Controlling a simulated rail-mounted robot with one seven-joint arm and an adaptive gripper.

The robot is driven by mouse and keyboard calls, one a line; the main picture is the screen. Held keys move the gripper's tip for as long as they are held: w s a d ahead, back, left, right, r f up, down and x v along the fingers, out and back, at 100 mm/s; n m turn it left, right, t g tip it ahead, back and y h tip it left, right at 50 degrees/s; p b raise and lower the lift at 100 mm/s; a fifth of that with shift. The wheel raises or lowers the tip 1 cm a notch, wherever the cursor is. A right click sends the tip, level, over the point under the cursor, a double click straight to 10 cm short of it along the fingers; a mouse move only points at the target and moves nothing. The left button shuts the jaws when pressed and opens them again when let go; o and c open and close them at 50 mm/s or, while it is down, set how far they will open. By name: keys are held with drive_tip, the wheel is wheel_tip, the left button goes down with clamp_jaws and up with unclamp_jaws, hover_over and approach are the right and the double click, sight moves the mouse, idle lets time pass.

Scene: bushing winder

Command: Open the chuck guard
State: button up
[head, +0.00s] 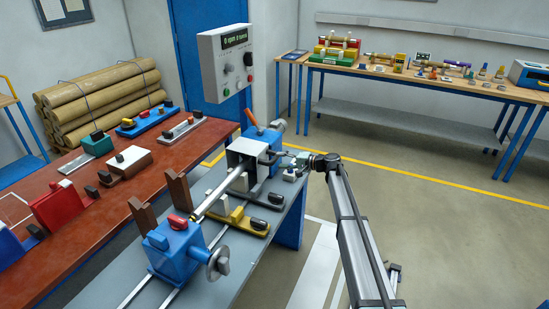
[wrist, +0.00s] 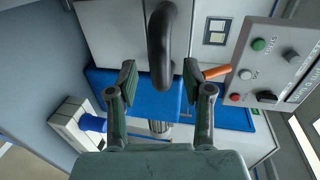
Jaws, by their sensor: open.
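The chuck guard (head: 247,148) is a light grey box-shaped cover over the chuck end of the winder, in the middle of the head view. In the wrist view its pale panel (wrist: 110,38) fills the top, with a thick dark curved handle (wrist: 162,42) standing out from it. My gripper (head: 284,160) is at the guard's right side in the head view. In the wrist view my gripper (wrist: 159,72) is open, with one finger on each side of the handle and visible gaps between. Whether the handle lies at fingertip depth is hard to tell.
A control box (head: 224,62) hangs above and behind the guard; it shows close on the right in the wrist view (wrist: 275,65). An orange lever (head: 253,120) stands behind the guard. A blue tailstock (head: 174,247) is at the front. The floor to the right is clear.

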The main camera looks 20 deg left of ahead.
sight(275, 159)
drive_tip(key=shift+p+x, duration=0.45)
drive_tip(key=shift+x, duration=1.65)
clamp_jaws()
